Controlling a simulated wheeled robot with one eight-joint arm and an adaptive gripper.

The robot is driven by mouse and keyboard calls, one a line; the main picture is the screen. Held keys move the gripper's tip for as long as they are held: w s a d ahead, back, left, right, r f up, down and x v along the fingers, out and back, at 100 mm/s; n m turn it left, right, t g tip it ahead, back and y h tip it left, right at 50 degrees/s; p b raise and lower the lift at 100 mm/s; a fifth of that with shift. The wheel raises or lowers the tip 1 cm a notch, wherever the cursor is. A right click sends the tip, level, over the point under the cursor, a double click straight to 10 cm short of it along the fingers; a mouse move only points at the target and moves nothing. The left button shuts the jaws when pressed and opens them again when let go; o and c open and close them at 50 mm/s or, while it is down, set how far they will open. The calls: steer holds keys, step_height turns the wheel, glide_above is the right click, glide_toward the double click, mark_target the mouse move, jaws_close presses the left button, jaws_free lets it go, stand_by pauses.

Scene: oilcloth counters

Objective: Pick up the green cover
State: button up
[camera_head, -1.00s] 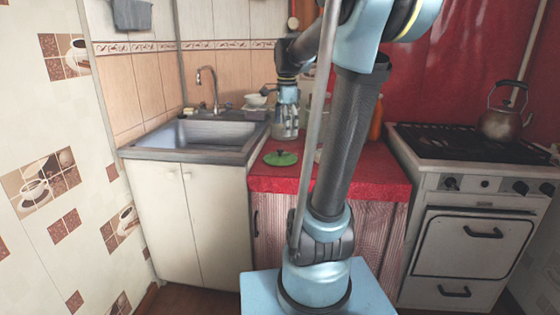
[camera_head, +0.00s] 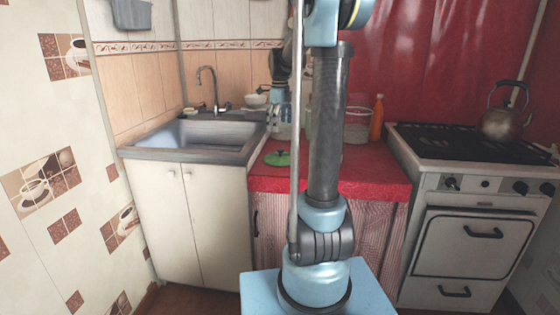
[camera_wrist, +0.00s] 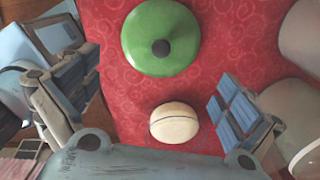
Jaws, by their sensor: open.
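The green cover (camera_head: 281,159) is a round lid with a dark knob, lying flat on the red counter near its left front part. In the wrist view the green cover (camera_wrist: 161,37) lies at the top middle, beyond the fingertips, with its knob up. My gripper (camera_wrist: 160,98) is open, with its blue-padded fingers apart and nothing between them touching the pads. In the head view my gripper (camera_head: 276,118) is partly hidden behind my arm, above the back of the red counter.
A round cream object with a dark line (camera_wrist: 174,122) lies on the red cloth below the cover, between the fingers. An orange bottle (camera_head: 377,117) and a clear container (camera_head: 357,125) stand at the counter's back. The sink (camera_head: 205,132) is left, the stove (camera_head: 470,145) right.

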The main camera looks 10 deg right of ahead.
mark_target(280, 150)
step_height(280, 150, down, 11)
steer(key=shift+w+d+f, duration=0.1)
steer(key=shift+f, duration=0.05)
steer(key=c, duration=1.7)
